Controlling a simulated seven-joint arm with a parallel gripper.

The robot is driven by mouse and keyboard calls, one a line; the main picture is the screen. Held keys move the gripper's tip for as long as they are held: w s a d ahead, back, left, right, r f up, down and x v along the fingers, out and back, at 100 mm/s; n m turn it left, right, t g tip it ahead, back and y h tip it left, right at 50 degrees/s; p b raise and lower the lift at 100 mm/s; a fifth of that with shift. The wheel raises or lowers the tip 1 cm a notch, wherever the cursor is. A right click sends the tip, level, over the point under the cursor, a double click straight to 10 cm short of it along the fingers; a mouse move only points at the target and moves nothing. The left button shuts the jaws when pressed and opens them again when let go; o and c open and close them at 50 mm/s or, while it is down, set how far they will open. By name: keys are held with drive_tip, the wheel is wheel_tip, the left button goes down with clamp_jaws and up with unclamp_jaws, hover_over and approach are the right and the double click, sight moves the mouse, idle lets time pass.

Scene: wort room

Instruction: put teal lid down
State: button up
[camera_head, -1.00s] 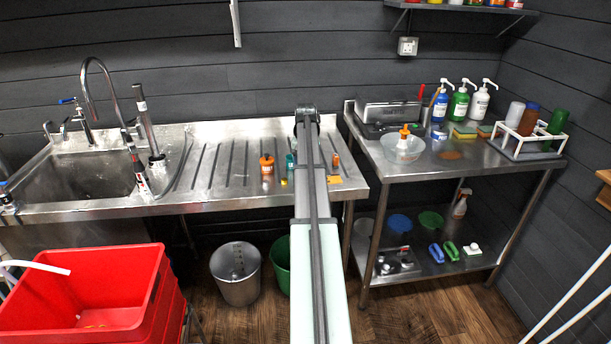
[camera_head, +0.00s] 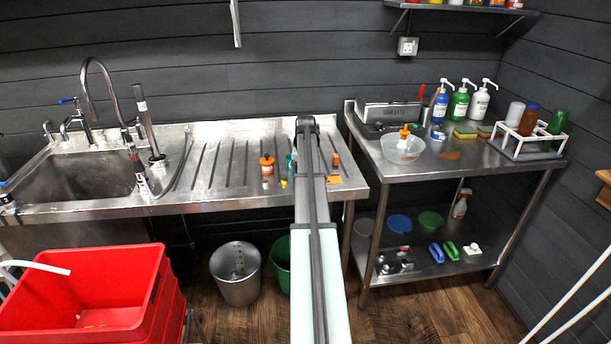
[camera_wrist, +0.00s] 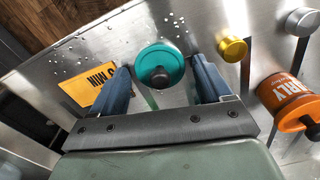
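In the head view a thin teal strip (camera_head: 289,163) shows just left of my arm on the ribbed drainboard (camera_head: 225,165). My arm hides my gripper there.
An orange labelled bottle (camera_wrist: 290,100), a small gold cap (camera_wrist: 233,48) and a silver cap (camera_wrist: 303,22) stand right of the fingers. An orange card (camera_wrist: 88,92) lies at left. The drainboard's left side is mostly clear. A sink (camera_head: 80,178) lies further left.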

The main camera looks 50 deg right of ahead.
drive_tip(key=shift+o, duration=0.8)
wheel_tip(320, 180, up, 12)
drive_tip(key=shift+r, duration=0.15)
idle(0.4)
